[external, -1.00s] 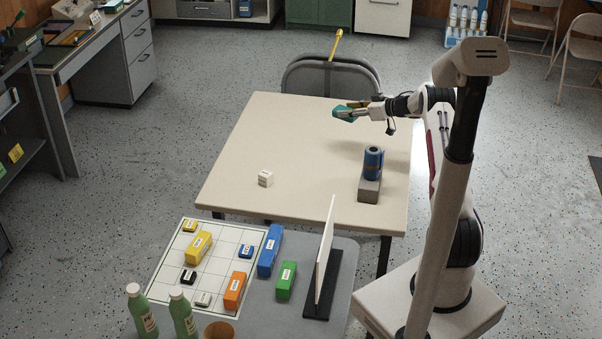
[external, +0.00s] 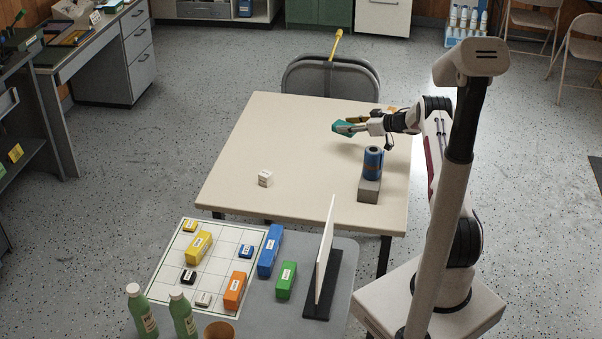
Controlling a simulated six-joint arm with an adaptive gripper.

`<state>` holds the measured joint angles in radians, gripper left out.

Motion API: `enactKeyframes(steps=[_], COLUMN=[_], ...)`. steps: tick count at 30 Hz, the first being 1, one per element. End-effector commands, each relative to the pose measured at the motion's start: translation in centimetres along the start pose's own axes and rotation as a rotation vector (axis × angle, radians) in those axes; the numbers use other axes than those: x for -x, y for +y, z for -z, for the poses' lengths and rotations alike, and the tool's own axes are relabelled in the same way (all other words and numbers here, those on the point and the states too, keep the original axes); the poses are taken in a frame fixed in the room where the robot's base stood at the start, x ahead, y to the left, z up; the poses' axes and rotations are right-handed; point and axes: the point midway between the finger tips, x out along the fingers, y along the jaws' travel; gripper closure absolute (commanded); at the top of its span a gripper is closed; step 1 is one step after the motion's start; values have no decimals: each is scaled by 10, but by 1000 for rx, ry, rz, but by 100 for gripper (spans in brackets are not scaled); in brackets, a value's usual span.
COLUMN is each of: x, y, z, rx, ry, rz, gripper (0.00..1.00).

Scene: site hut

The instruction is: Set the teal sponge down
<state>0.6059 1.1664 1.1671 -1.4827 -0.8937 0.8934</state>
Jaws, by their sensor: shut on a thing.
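The teal sponge (external: 343,127) is between the fingers of my gripper (external: 352,125) in the external view. My gripper is shut on it and holds it over the far right part of the beige table (external: 300,135). A faint shadow lies on the table below and beside it, so the sponge looks raised above the top. The exact height cannot be told. Part of the sponge is hidden by the fingers.
A blue roll (external: 373,161) stands on a grey block (external: 369,190) close to my gripper. A white cube (external: 265,179) sits at the table's near left. A small orange-brown thing (external: 391,110) is behind my wrist.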

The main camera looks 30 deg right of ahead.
Motion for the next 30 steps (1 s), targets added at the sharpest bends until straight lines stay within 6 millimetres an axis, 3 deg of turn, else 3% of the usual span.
enactKeyframes(steps=[11,25,30], x=[-17,-19,-24], y=[0,0,0], z=[-42,-47,-58], rx=[-1,-1,-2], ry=[0,0,0], rz=[0,0,0], gripper=[82,82,82])
